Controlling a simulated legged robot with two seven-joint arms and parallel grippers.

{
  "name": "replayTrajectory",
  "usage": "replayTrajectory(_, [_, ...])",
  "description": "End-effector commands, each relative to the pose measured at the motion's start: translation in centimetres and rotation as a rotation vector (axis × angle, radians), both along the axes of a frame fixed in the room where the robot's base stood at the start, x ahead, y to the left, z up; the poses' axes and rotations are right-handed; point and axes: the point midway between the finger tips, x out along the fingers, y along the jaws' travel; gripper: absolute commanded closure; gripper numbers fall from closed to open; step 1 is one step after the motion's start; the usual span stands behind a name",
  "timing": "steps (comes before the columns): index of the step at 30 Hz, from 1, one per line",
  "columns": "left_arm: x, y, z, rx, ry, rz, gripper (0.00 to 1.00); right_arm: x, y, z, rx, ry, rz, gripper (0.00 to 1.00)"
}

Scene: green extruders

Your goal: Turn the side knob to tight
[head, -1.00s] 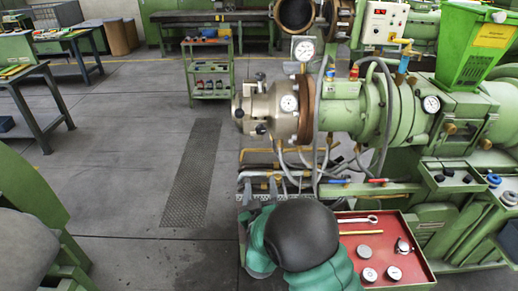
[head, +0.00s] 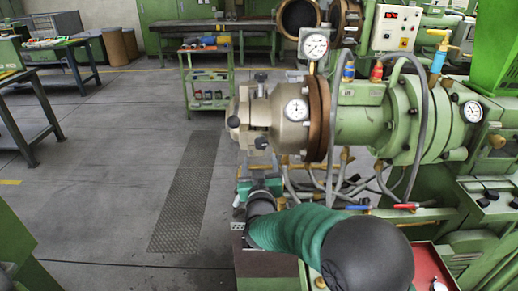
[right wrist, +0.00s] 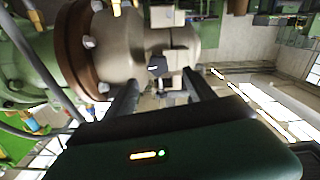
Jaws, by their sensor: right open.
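The extruder's beige die head (head: 268,115) is at the left end of the green barrel. A small black knob (head: 261,143) sticks out low on its near side. In the right wrist view this black knob (right wrist: 156,67) has a pale mark and shows between my fingers. My right gripper (head: 260,166) is just below the die head in the head view. It is open and empty, with its fingers pointing at the head; its fingers (right wrist: 160,76) stand on either side of the knob in the right wrist view. Whether they touch it I cannot tell. My left gripper is not seen.
Another black knob (head: 232,122) is on the die head's left end. Grey hoses (head: 335,190) hang below the barrel. A red tray (head: 436,260) is at lower right.

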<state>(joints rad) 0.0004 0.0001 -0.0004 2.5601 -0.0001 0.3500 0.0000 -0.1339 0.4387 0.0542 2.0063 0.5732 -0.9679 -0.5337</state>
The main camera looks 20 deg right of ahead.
Motion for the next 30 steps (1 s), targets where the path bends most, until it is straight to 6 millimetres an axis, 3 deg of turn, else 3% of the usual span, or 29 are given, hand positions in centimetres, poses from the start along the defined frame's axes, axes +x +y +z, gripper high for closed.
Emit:
replayTrajectory(3, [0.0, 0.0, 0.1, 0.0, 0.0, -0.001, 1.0, 2.9, -0.9, 0.0, -0.001, -0.001, -0.002, 0.37])
replayTrajectory(9, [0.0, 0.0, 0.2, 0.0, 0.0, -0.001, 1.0, 6.4, -1.7, 0.1, -0.003, -0.001, -0.001, 0.37])
replayTrajectory(20, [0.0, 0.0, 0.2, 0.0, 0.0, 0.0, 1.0, 7.4, -2.0, 0.1, -0.002, -0.001, 0.0, 0.37])
replayTrajectory(30, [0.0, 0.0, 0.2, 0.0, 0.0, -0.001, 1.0, 7.3, -2.0, 0.1, -0.003, -0.001, -0.001, 0.8])
